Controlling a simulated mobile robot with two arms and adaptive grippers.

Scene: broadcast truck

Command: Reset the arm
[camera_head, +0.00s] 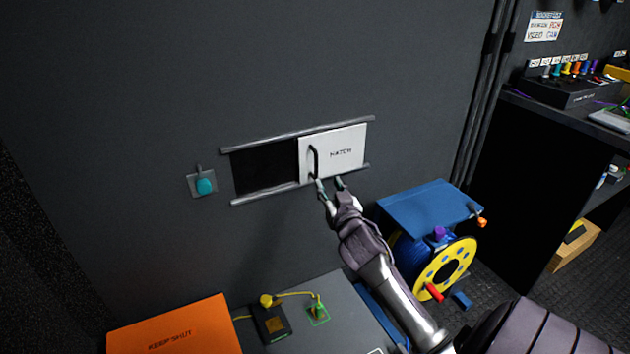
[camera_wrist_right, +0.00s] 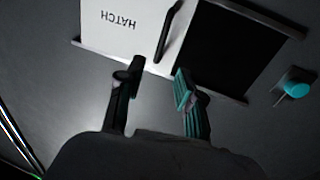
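My right gripper (camera_head: 329,186) is open and empty just below the lower rail of the wall hatch. The white hatch panel (camera_head: 345,153), marked HATCH with a dark handle (camera_head: 314,160), sits at the right of its rails, leaving a dark opening (camera_head: 265,168) at the left. In the right wrist view the fingers (camera_wrist_right: 158,80) are spread apart, with the panel (camera_wrist_right: 112,28) and its handle (camera_wrist_right: 169,30) beyond them. I see nothing between the fingers. My left gripper is not in view.
A teal button (camera_head: 205,186) is on the wall left of the hatch. Below are an orange KEEP SHUT lid (camera_head: 175,330), a grey surface with a yellow-cabled black box (camera_head: 270,322), and a blue and yellow cable reel (camera_head: 440,265). A desk (camera_head: 575,115) stands at right.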

